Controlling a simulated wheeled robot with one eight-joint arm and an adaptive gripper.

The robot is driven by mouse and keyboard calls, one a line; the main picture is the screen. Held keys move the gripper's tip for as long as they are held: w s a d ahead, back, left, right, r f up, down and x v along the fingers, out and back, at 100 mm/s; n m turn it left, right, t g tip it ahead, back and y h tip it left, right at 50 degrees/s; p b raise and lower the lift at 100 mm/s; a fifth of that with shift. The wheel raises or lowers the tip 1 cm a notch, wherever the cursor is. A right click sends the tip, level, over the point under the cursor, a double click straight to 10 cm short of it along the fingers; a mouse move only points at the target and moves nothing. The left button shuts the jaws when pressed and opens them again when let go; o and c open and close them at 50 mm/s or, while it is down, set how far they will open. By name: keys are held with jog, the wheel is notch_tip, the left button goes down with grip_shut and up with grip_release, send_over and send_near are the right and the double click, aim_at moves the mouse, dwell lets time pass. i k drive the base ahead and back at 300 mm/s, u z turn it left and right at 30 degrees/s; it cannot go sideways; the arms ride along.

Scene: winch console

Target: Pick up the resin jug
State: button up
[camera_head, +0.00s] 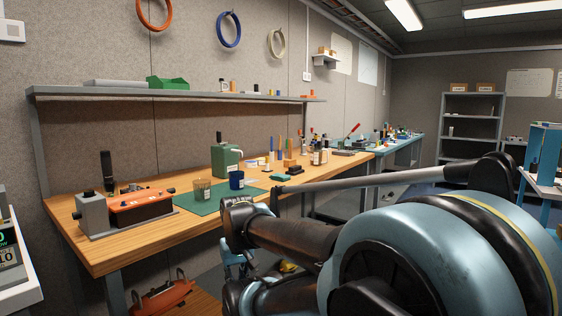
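My blue and dark arm fills the lower right, in front of the bench's right part. I cannot make out my gripper's fingers, and nothing is seen held.
An orange console (142,206) with a grey block and black lever sits at the bench's left. Small bottles and tools crowd its right part. A shelf (180,94) runs above. An orange bag-like object (162,299) lies below the bench.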

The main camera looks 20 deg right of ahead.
aim_at(316, 152)
jog(key=u, duration=1.8)
jog(key=k, duration=2.25)
jog(key=z, duration=2)
jog(key=i, duration=0.45)
jog(key=z, duration=0.1)
